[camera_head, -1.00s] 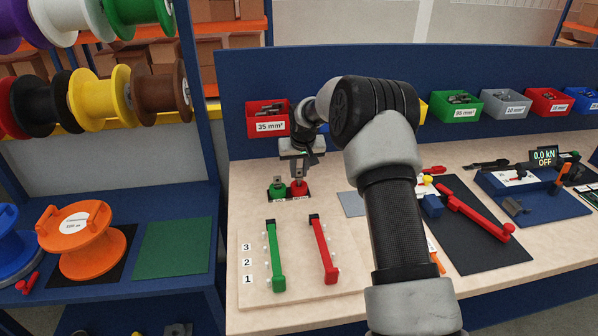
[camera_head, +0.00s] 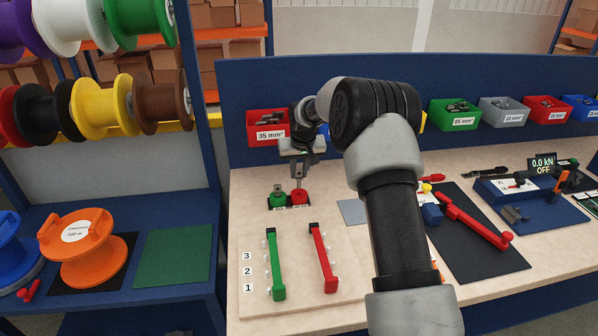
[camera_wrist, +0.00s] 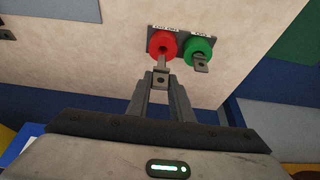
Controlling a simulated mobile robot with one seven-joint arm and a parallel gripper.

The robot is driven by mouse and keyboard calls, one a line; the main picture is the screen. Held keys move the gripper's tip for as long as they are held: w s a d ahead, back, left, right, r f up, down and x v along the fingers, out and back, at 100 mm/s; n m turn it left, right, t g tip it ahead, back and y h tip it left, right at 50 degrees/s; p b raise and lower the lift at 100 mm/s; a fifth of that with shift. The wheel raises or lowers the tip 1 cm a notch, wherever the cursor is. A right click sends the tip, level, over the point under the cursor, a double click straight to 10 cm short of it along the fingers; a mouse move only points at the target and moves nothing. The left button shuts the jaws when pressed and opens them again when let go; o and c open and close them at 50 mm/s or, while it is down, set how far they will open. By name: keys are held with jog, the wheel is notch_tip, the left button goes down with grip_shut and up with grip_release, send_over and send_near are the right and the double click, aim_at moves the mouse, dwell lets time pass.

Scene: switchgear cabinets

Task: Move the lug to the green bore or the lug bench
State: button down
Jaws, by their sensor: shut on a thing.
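My gripper (camera_head: 299,165) is above the red bore, with its fingers pointing down. It is shut on a grey metal lug (camera_wrist: 161,75), which also shows below the fingers in the head view (camera_head: 299,183). The lug's lower end lines up with the red bore (camera_wrist: 159,45); I cannot tell whether its tip is still inside. The green bore (camera_head: 278,199) stands just left of the red bore (camera_head: 300,197) in the head view. Another grey metal lug (camera_wrist: 202,64) stands in the green bore.
A board with a green rail (camera_head: 275,265) and a red rail (camera_head: 323,257) lies in front of the bores. A red 35 mm² bin (camera_head: 266,127) hangs behind. A black mat with a red-handled tool (camera_head: 474,217) lies right of my arm.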

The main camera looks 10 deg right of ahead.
jog(key=shift+d, duration=0.1)
jog(key=s+d+r+m+h, duration=0.15)
jog(key=s+d, duration=0.25)
jog(key=d, duration=0.7)
jog(key=s+d+r+m, duration=0.3)
jog(key=s+d, duration=0.1)
jog(key=d, duration=0.8)
jog(key=shift+d+f, duration=0.15)
jog(key=shift+f, duration=4.95)
jog(key=c, duration=1.6)
grip_release()
